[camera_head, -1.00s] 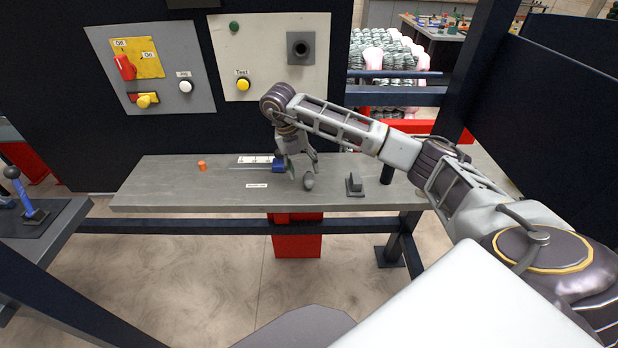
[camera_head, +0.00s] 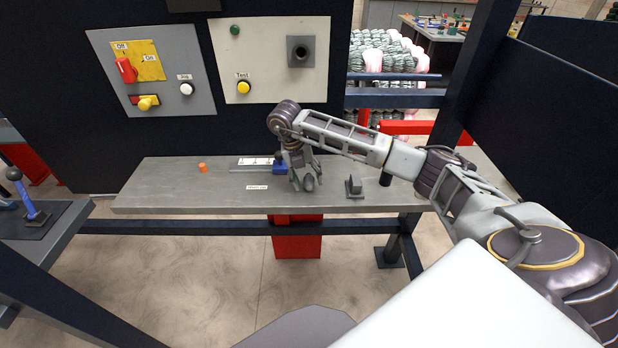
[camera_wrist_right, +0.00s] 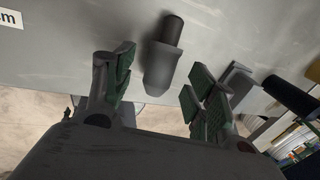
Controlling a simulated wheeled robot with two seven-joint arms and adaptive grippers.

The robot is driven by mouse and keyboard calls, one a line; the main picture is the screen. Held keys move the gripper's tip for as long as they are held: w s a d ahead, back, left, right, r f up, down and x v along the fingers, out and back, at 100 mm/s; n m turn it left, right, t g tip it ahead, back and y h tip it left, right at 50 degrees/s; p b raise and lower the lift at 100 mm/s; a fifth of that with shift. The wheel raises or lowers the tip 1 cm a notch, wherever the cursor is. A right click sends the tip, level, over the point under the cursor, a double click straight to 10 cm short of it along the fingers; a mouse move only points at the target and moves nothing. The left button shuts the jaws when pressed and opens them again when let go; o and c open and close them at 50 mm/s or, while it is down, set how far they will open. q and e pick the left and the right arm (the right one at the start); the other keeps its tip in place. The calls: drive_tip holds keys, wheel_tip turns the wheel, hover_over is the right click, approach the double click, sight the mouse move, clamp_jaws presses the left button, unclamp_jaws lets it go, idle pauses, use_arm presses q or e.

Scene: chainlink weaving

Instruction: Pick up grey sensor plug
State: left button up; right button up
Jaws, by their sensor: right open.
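The grey sensor plug (camera_wrist_right: 163,55) lies on the grey bench in the right wrist view, with a darker round end pointing away from my gripper. My right gripper (camera_wrist_right: 162,84) is open. Its green-padded fingers are on either side of the plug's near end, and no contact shows. In the head view my right gripper (camera_head: 304,183) is low over the bench and partly hides the plug. My left gripper is not in view.
On the bench (camera_head: 160,195) a blue block (camera_head: 279,167) on a white-marked strip is close left of my gripper. A grey bracket (camera_head: 354,187) and black cylinder (camera_head: 385,177) stand to the right. An orange piece (camera_head: 203,168) is at left. A control panel (camera_head: 266,60) rises behind.

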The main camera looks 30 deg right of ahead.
sight(308, 179)
drive_tip(key=shift+x, duration=0.75)
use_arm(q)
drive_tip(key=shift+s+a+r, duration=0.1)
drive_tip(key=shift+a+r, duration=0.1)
use_arm(e)
drive_tip(key=shift+f, duration=0.2)
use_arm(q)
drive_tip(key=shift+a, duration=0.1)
use_arm(e)
drive_tip(key=c, duration=1.1)
drive_tip(key=shift+c, duration=0.2)
drive_tip(key=v, duration=0.2)
drive_tip(key=d+v, duration=0.1)
drive_tip(key=v, duration=0.2)
drive_tip(key=s+v, duration=0.1)
drive_tip(key=v, duration=0.1)
drive_tip(key=shift+w+d+r+b, duration=0.1)
drive_tip(key=shift+d+r+b, duration=0.2)
drive_tip(key=shift+r, duration=0.15)
use_arm(q)
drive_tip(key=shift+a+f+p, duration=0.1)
drive_tip(key=shift+p, duration=0.2)
use_arm(e)
drive_tip(key=shift+d+v, duration=0.25)
drive_tip(key=shift+v, duration=0.9)
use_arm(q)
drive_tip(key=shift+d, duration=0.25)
